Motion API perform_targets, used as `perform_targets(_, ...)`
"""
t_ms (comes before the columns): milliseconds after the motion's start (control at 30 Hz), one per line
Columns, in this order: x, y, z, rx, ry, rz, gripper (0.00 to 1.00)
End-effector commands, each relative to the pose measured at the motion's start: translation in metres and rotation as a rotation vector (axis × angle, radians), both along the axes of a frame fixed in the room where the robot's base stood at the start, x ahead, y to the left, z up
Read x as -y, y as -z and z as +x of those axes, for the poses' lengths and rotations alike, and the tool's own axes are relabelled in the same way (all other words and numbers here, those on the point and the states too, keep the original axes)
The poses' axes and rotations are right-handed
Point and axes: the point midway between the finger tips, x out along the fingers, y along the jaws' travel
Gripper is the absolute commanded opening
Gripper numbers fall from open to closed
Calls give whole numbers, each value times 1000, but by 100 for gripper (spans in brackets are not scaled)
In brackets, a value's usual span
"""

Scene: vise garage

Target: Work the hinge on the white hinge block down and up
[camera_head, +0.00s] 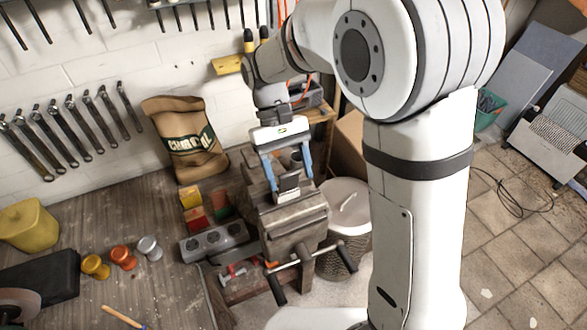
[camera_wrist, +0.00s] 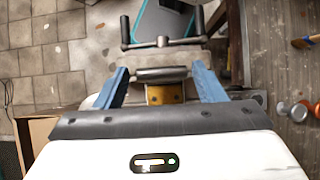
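My gripper (camera_head: 290,183) is open in the head view, its two blue fingers pointing down over the vise (camera_head: 296,222). A small dark plate with a pale lower edge, apparently the hinge (camera_head: 289,183), lies between the fingertips. In the wrist view the fingers of my gripper (camera_wrist: 160,68) stand wide apart. A dark grey bar-like piece (camera_wrist: 162,74) and a yellowish plate with dark holes (camera_wrist: 158,96) lie between them. The white hinge block is not clearly distinguishable. I cannot tell whether a finger touches the hinge.
The vise handle (camera_head: 305,260) sticks out at the front. A lidded wicker basket (camera_head: 345,205) stands right of the vise. The bench (camera_head: 75,205) has bare room at left.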

Motion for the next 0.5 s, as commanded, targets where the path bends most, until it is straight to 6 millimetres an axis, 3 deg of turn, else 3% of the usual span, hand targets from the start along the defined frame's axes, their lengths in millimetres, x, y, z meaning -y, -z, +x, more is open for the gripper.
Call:
perform_targets(300, -1, -2, 1, -3, -1, 1, 65)
perform_targets(500, -8, -23, 16, 1, 0, 2, 65)
